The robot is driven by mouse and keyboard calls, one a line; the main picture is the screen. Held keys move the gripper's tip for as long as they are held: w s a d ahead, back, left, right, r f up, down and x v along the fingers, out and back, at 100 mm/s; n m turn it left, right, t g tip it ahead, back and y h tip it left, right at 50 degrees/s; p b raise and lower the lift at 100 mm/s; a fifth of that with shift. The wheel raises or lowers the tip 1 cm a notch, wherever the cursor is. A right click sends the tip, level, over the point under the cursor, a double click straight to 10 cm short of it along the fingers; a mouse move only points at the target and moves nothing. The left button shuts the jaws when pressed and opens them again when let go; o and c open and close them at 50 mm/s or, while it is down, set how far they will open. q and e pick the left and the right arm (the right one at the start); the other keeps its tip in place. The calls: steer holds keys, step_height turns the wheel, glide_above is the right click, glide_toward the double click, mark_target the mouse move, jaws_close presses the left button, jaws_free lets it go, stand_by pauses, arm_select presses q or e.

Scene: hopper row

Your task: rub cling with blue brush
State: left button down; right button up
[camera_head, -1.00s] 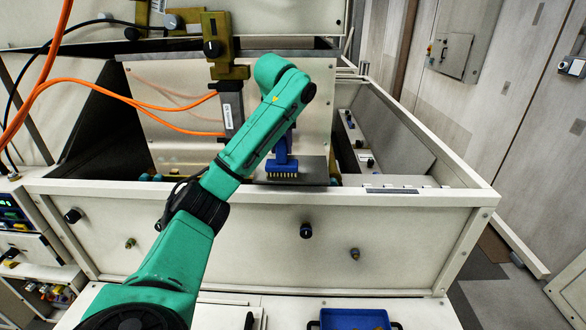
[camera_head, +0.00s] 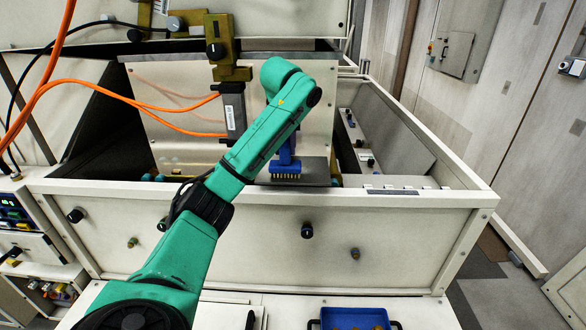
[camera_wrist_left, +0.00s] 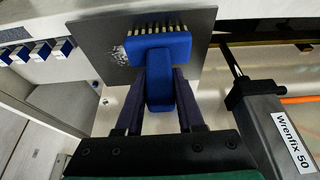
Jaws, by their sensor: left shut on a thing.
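The blue brush (camera_head: 285,167) has pale bristles and is held in the hopper, at the dark grey plate (camera_head: 318,171). In the left wrist view the brush (camera_wrist_left: 160,48) overlaps the plate (camera_wrist_left: 95,32), its bristles pointing towards the far edge. Whether the bristles touch the plate I cannot tell. A whitish speckled patch (camera_wrist_left: 116,53), which looks like the cling, lies on the plate just left of the brush head; part may be hidden behind the brush. My left gripper (camera_wrist_left: 160,88) is shut on the brush handle. My right gripper is not in view.
The hopper's front wall (camera_head: 260,235) stands below my left arm. A grey cylinder (camera_head: 233,112) with orange hoses is left of the arm and close on the right in the wrist view (camera_wrist_left: 285,135). A blue tray (camera_head: 313,323) stands at the front.

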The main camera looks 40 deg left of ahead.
arm_select(q)
steer(key=shift+w+d+r+p, duration=0.15)
steer(key=shift+w+d+p, duration=0.4)
steer(key=shift+w+d, duration=0.85)
steer(key=shift+d, duration=0.05)
arm_select(e)
steer(key=shift+w+r, duration=0.1)
steer(key=shift+r, duration=0.8)
arm_select(q)
steer(key=shift+w+d+f, duration=0.2)
steer(key=shift+d, duration=0.25)
steer(key=s+a+b, duration=0.1)
steer(key=s+a, duration=0.1)
steer(key=a, duration=0.1)
steer(key=shift+s, duration=0.1)
steer(key=shift+s+a+r, duration=0.1)
steer(key=shift+s+a, duration=0.4)
steer(key=shift+s, duration=0.1)
arm_select(e)
steer(key=shift+d+f, duration=0.15)
steer(key=shift+f, duration=0.45)
steer(key=shift+r, duration=0.35)
